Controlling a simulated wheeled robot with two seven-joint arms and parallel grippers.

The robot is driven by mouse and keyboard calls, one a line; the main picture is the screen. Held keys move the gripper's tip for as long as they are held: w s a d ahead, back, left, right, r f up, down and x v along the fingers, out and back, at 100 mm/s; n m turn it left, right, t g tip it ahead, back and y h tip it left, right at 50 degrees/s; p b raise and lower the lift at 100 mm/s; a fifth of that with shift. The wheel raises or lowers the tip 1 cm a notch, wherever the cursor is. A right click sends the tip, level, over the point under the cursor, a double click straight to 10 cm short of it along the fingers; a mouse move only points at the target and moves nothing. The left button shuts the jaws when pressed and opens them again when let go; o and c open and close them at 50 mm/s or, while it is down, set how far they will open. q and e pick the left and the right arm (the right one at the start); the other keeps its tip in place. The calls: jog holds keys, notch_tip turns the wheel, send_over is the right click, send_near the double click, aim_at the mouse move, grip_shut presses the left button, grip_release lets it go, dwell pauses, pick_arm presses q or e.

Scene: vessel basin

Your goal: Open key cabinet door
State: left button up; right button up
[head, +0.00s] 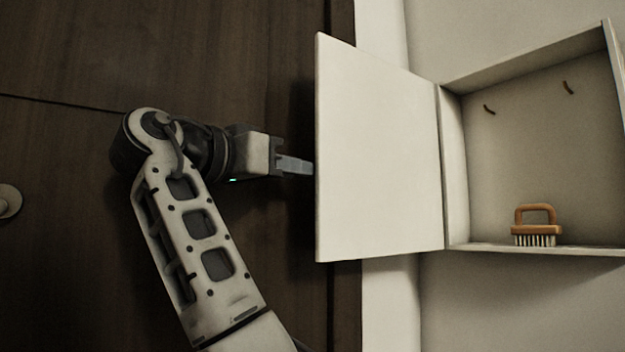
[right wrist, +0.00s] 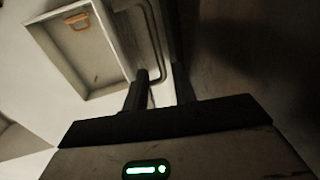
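The white key cabinet (head: 540,110) is on the wall at the right of the head view. Its door (head: 378,150) stands wide open, swung out to the left. My right gripper (head: 308,167) is at the door's free left edge; its tips are partly hidden there. In the right wrist view, the fingers of my right gripper (right wrist: 158,82) are apart, and the door (right wrist: 135,20) shows as a narrow strip near them. I cannot tell whether they touch it. The open cabinet also shows in this view (right wrist: 90,65). My left gripper is not in view.
A brush with an orange-brown handle (head: 535,216) stands on the cabinet floor. Two small hooks (head: 568,87) are on its back wall. A dark wooden panel (head: 60,200) with a round knob (head: 9,201) fills the left, behind my arm.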

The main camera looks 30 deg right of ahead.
jog(key=v, duration=0.9)
jog(key=shift+d+r, duration=0.1)
